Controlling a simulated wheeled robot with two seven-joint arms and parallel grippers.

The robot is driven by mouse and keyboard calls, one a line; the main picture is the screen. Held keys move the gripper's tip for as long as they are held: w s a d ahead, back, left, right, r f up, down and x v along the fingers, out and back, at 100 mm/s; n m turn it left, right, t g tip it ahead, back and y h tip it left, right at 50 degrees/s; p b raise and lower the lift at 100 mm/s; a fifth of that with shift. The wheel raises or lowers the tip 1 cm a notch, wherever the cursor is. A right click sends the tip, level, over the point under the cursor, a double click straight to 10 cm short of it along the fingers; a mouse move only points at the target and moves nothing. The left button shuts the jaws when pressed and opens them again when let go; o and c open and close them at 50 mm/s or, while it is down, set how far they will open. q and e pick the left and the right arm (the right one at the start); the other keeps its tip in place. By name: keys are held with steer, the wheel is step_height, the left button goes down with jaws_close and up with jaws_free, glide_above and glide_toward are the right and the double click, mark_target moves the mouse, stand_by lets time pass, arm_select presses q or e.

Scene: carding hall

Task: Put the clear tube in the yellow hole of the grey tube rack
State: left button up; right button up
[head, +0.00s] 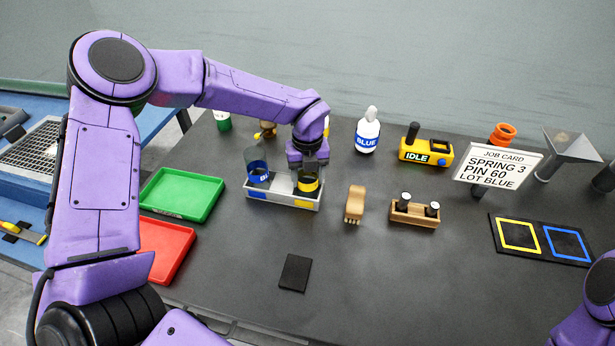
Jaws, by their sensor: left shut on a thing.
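The grey tube rack (284,202) stands left of the table's middle, with a blue mark on its left front and a yellow mark on its right front. A clear, dark-looking tube (256,160) stands upright at the blue end, with blue at its foot. My left gripper (308,167) points down over the yellow end. It is shut on a see-through tube (307,186) with a yellow band showing below the fingers. This tube is upright at the yellow hole; how deep it sits is hidden. My right gripper is out of view.
A green tray (182,194) and a red tray (168,250) lie left of the rack. A wooden brush (355,204) and a wooden holder (414,214) stand to its right. A blue-labelled bottle (367,135) is behind. A dark pad (295,273) lies in front; the front table is mostly clear.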

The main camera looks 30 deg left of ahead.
arm_select(q)
steer(key=shift+f, duration=0.2)
steer(key=o, duration=1)
steer(key=shift+r, duration=0.1)
steer(key=shift+o, duration=0.4)
steer(key=shift+d, duration=0.1)
steer(key=shift+r, duration=0.7)
step_height(320, 180, up, 11)
steer(key=b, duration=0.1)
steer(key=shift+b, duration=0.4)
